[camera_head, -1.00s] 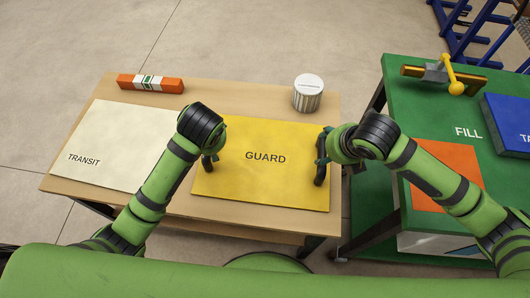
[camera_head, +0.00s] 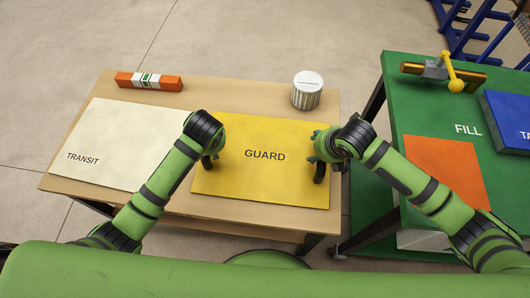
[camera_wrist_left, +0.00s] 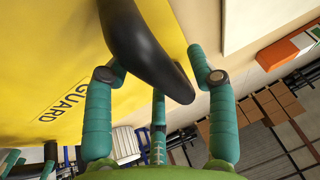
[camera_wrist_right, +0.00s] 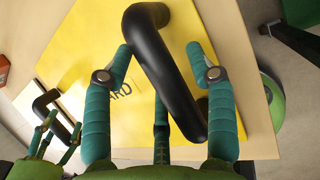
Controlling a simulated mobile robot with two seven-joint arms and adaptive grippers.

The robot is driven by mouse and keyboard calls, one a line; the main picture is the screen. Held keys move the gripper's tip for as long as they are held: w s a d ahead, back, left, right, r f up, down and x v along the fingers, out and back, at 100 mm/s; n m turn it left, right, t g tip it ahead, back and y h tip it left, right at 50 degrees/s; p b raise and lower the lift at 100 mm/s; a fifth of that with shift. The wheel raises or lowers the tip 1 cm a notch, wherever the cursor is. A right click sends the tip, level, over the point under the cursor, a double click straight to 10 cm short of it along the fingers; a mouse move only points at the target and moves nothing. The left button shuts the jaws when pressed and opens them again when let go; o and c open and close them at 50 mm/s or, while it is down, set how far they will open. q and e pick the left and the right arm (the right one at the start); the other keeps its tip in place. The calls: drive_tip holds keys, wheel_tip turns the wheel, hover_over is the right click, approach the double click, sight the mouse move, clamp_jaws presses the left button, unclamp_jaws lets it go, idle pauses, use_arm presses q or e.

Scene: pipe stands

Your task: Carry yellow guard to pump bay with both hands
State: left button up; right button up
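The yellow guard (camera_head: 262,180) is a flat plate marked GUARD, lying on the wooden table, with a black handle at each side. My left gripper (camera_head: 211,152) is at its left side; in the left wrist view its fingers (camera_wrist_left: 155,62) stand apart on either side of a black handle (camera_wrist_left: 145,45). My right gripper (camera_head: 318,152) is at the right side; the right handle (camera_head: 320,172) shows below it. In the right wrist view its fingers (camera_wrist_right: 160,60) are spread around that handle (camera_wrist_right: 165,70), without a clear grip. No label reading pump bay shows.
A cream TRANSIT panel (camera_head: 115,150) covers the table's left. An orange-and-white level (camera_head: 149,82) and a striped white canister (camera_head: 307,90) stand at the back. At right, a green table (camera_head: 420,110) holds an orange panel (camera_head: 445,170), a blue block (camera_head: 510,120) and a brass valve (camera_head: 445,72).

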use_arm(q)
clamp_jaws()
use_arm(e)
clamp_jaws()
